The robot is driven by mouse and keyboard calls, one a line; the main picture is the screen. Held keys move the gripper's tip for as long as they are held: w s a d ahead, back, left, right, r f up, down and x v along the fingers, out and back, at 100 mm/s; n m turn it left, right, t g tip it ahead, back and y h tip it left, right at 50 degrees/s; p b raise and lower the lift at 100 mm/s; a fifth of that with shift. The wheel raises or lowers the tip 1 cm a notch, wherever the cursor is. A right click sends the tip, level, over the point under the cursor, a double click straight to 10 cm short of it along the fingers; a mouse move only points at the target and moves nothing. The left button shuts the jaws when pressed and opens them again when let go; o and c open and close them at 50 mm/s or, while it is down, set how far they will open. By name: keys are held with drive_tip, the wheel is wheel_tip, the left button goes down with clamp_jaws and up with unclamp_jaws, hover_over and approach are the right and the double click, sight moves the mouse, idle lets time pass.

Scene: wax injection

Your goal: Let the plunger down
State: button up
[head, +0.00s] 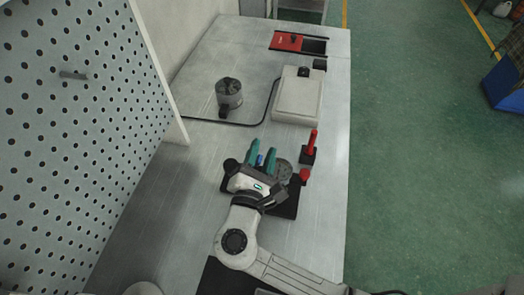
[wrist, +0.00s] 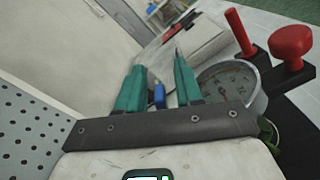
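My gripper (head: 262,153) is over the dark-based device (head: 286,209) on the metal bench. Its two teal fingers stand apart, with a clear gap between the tips in the wrist view (wrist: 157,62). A small blue part (wrist: 158,95) shows between the fingers; I cannot tell whether it touches either one. A round dial gauge (wrist: 231,82) is just right of the fingers. A red round knob (wrist: 291,41) on a dark arm sits further right, also seen in the head view (head: 304,175). Which part is the plunger is not clear; my gripper hides much of the device.
A red upright handle (head: 313,141) on a black block stands near the bench's right edge. Behind are a pale box (head: 299,97), a metal pot (head: 229,90) on a dark-edged mat and a red slotted tray (head: 286,42). A perforated panel (head: 75,110) rises at left.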

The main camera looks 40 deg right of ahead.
drive_tip(key=b+v, duration=0.1)
drive_tip(key=v, duration=0.9)
drive_tip(key=shift+a+b, duration=0.2)
drive_tip(key=shift+b, duration=0.1)
drive_tip(key=shift+s, duration=0.1)
